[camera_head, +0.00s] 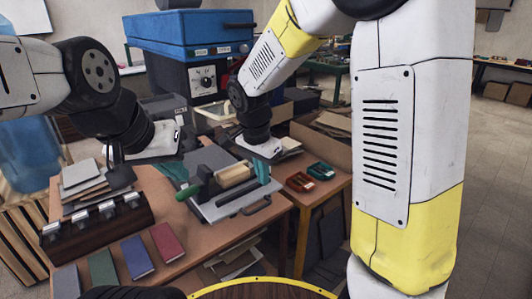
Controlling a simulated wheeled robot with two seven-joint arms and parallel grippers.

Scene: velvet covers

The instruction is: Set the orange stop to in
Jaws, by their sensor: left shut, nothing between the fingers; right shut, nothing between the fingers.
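I cannot make out a clearly orange stop in the head view. A grey flat device (236,208) with a dark slot and a black front handle lies on the brown table. A pale wooden block (233,176) and a green handle (187,193) sit on it. My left gripper (177,172) is at the device's back left, its teal fingers partly visible, shut and empty. My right gripper (262,172) points down over the device's right part, beside the wooden block, shut and empty. My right gripper and arm hide part of the device's back right.
A dark rack (98,228) with several silver pieces stands at left. Several covers, including a red one (167,242) and a blue one (137,257), lie in front. A blue machine (188,32) stands behind. Red (299,182) and green (321,171) trays lie right.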

